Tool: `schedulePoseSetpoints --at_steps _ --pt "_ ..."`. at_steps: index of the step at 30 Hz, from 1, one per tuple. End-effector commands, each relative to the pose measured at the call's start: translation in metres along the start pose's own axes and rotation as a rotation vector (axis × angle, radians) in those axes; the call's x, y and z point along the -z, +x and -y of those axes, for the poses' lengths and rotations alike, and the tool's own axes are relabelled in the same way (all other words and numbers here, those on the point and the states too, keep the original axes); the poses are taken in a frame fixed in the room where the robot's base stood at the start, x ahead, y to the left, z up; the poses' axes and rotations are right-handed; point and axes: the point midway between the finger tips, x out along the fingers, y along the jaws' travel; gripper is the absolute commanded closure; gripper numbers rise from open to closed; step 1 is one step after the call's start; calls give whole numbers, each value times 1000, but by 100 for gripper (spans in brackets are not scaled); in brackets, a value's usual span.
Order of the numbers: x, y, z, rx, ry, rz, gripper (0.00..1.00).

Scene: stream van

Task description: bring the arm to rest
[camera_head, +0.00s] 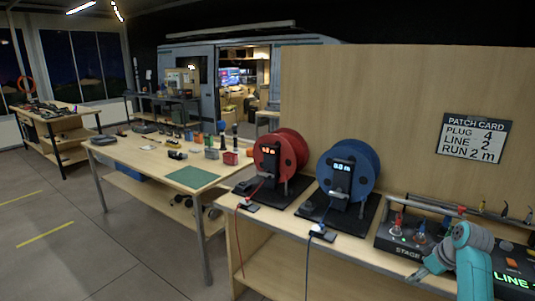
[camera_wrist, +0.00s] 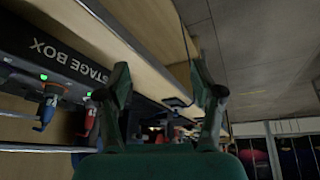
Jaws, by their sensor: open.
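My gripper (camera_head: 420,276) is at the lower right in the head view, on my teal and grey arm (camera_head: 468,250), by the front edge of the stage box. In the wrist view its two dark green fingers stand wide apart with nothing between them (camera_wrist: 165,90). The stage box (camera_head: 390,238) lies on the bench, with plugs on its face; in the wrist view its lettered side (camera_wrist: 75,62) is at the left of the fingers, with a blue plug (camera_wrist: 45,110) and a red plug (camera_wrist: 88,120).
A red cable reel (camera_head: 291,150) and a blue cable reel (camera_head: 364,168) stand on the bench. A placard (camera_head: 476,138) reads plug 4, line 2, run 2 m. A table with a green mat (camera_head: 192,177) stands to the left. The floor (camera_head: 60,225) at the left is clear.

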Motion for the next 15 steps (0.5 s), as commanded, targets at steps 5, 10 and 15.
schedulePoseSetpoints --at_steps 5,10,15 --pt "-24 56 34 -38 45 -24 33" --pt "-52 107 77 -94 97 -61 33" --pt "-84 146 122 -147 144 -100 33"
